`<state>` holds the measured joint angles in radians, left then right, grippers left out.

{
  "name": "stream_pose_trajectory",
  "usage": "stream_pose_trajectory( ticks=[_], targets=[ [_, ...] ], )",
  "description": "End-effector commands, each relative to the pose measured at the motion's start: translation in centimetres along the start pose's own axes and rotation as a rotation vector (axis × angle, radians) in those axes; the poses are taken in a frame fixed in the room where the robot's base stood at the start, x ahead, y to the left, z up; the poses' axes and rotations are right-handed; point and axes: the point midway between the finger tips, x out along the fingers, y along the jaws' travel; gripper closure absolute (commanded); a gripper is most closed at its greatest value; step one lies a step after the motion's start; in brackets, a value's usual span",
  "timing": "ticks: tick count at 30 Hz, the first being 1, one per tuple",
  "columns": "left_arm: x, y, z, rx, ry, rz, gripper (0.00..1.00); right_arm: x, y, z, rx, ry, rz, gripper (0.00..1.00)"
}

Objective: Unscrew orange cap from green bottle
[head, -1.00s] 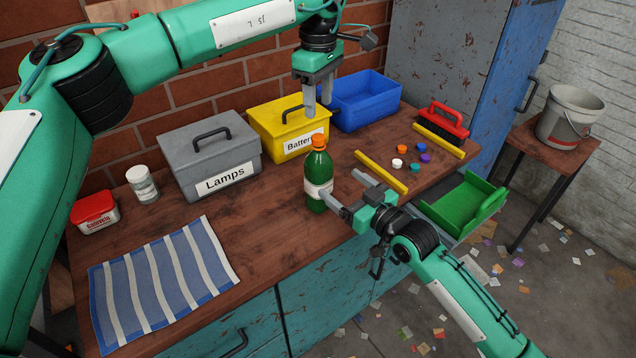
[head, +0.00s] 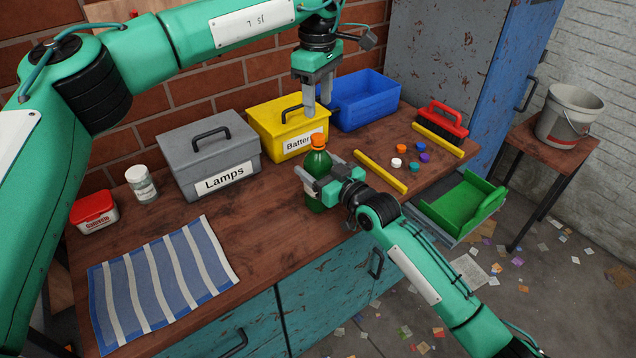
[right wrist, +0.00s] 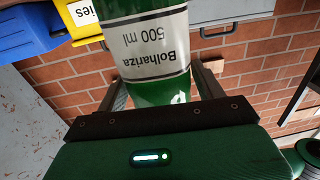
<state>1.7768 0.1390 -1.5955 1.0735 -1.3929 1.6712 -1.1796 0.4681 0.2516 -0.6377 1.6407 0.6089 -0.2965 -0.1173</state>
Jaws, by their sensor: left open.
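The green bottle (head: 318,163) with a white label and orange cap (head: 317,140) stands upright on the wooden bench. My right gripper (head: 318,166) is around the bottle's upper body at label height, one finger on each side. In the right wrist view the bottle (right wrist: 152,95) sits between the fingers, appearing upside down with its label readable. The fingers are spread wide and do not clearly press on it. My left gripper (head: 317,107) is open and empty, pointing down above and just behind the cap, apart from it.
Behind are a grey Lamps box (head: 208,155), a yellow Batteries box (head: 284,125) and a blue bin (head: 362,100). A yellow bar (head: 381,172) and several coloured caps lie to the right. A striped cloth (head: 160,280) lies front left.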

Motion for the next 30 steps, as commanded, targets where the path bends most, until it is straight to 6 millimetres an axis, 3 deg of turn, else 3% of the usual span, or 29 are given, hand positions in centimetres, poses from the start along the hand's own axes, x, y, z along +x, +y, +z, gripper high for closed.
stream_pose_trajectory(
  ticks=[1, 10, 17, 30],
  targets=[
    [0.01, 0.00, 0.00, 0.000, 0.000, 0.000, 0.54, -0.01, 0.00, 0.01, 0.000, 0.000, 0.000, 0.41],
    [0.01, 0.00, 0.00, 0.004, 0.000, 0.000, 0.54, -0.03, 0.01, 0.01, 0.000, 0.000, 0.000, 1.00],
    [0.01, 0.00, 0.00, 0.156, 0.000, 0.000, 0.54, -0.04, 0.01, 0.02, 0.000, 0.000, 0.000, 1.00],
    [0.00, 0.02, 0.02, 0.844, 0.000, 0.000, 0.54, -0.04, 0.02, 0.03, 0.000, -0.001, 0.000, 1.00]
  ],
)
